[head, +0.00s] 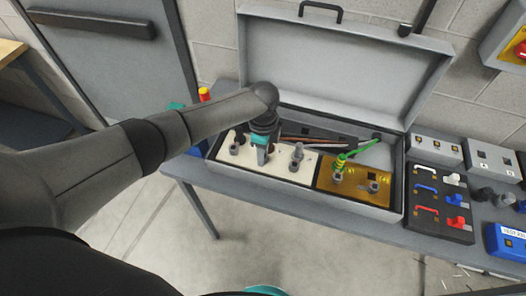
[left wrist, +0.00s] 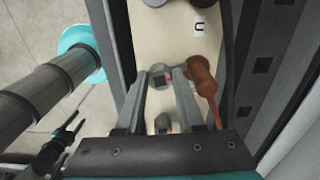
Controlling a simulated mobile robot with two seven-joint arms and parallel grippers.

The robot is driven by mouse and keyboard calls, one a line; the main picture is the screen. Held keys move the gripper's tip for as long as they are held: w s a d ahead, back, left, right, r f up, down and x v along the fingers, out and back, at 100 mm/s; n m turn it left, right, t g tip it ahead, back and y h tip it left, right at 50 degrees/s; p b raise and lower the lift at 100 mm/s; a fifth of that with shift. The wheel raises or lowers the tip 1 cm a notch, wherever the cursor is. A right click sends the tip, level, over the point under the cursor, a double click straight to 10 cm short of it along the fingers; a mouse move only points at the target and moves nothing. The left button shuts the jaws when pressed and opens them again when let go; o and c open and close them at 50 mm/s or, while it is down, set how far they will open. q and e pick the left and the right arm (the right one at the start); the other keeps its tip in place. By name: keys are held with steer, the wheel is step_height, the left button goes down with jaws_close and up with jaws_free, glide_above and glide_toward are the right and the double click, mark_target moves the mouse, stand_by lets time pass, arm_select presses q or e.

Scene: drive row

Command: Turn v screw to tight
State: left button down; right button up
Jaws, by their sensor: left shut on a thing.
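A cream terminal panel (head: 222,144) with grey screw posts lies in an open grey case on the table. My left gripper (head: 262,156) points down over the middle post of the panel. In the left wrist view its two fingers (left wrist: 162,80) close around a grey screw head (left wrist: 160,72), which I take to be the v screw; its own letter is hidden. A brown cable end (left wrist: 203,80) lies just right of the fingers. Another post (head: 297,157) stands to the right, and one (head: 235,149) to the left. How far the screw is turned cannot be seen. My right gripper is not in view.
A brass-coloured plate (head: 325,179) with a green-yellow cable (head: 345,158) fills the case's right end. The raised lid (head: 325,60) stands behind. A black board with coloured handles (head: 426,210) and a blue meter (head: 508,240) are at right. Floor in front is clear.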

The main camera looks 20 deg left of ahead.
arm_select(q)
steer(key=shift+d+m, duration=0.1)
steer(key=shift+m, duration=0.4)
steer(key=c, duration=0.5)
jaws_free()
steer(key=shift+r, duration=0.1)
step_height(320, 180, up, 15)
steer(key=shift+r+p, duration=0.1)
steer(key=shift+p, duration=0.5)
